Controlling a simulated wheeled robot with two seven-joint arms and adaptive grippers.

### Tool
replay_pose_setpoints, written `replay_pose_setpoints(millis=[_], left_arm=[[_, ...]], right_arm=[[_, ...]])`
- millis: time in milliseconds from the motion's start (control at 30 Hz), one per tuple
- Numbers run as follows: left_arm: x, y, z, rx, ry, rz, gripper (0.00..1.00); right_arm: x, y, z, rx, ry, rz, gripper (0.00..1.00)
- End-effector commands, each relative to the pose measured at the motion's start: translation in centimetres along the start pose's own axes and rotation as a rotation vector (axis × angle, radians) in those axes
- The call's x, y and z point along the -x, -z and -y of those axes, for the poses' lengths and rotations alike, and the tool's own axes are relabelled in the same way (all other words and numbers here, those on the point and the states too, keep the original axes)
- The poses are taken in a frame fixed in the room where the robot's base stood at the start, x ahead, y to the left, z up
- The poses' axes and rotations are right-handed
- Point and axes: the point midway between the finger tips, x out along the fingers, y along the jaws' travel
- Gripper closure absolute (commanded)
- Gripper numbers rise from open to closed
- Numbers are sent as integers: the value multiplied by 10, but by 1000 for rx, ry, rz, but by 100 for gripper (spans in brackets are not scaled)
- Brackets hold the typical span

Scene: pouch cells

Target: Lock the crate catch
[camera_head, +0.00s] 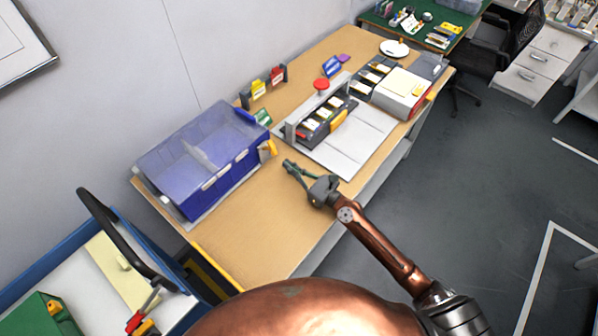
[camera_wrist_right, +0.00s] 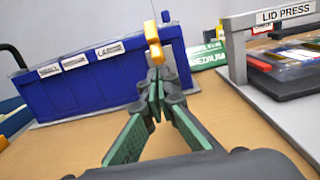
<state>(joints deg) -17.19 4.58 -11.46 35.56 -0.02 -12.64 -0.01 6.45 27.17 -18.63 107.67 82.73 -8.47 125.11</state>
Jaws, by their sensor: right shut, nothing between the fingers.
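The blue crate (camera_head: 225,168) with a see-through lid (camera_head: 190,142) sits on the wooden table against the wall. The lid looks closed over it. The yellow catch (camera_head: 268,149) is at the crate's right end. In the right wrist view, the catch (camera_wrist_right: 153,42) sticks up just beyond my fingertips. My right gripper (camera_head: 288,164) is shut and empty, a little right of the catch. In the right wrist view, its green-padded fingers (camera_wrist_right: 156,88) meet just below the catch. I cannot tell whether they touch it. My left gripper is not in view.
A grey lid press (camera_head: 345,145) with a red knob (camera_head: 321,84) and a dark tray stands right of my gripper. A green "MEDIUM" sign (camera_wrist_right: 208,54) stands behind the catch. The table front (camera_head: 265,220) is clear. A blue-edged cart (camera_head: 75,258) stands at lower left.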

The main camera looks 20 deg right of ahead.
Motion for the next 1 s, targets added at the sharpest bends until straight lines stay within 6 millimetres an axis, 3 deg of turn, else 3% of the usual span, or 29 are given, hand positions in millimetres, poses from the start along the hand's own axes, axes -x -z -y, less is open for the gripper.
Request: replay_pose_setpoints(millis=[100, 300, 767, 1000], left_arm=[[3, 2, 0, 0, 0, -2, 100], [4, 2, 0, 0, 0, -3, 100], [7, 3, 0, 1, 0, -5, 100], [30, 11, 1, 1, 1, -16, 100]], right_arm=[[-17, -1, -1, -1, -1, 1, 100], [-30, 1, 0, -1, 0, -1, 100], [-30, 0, 1, -1, 2, -5, 100], [-22, -9, 8, 1, 18, -31, 100]])
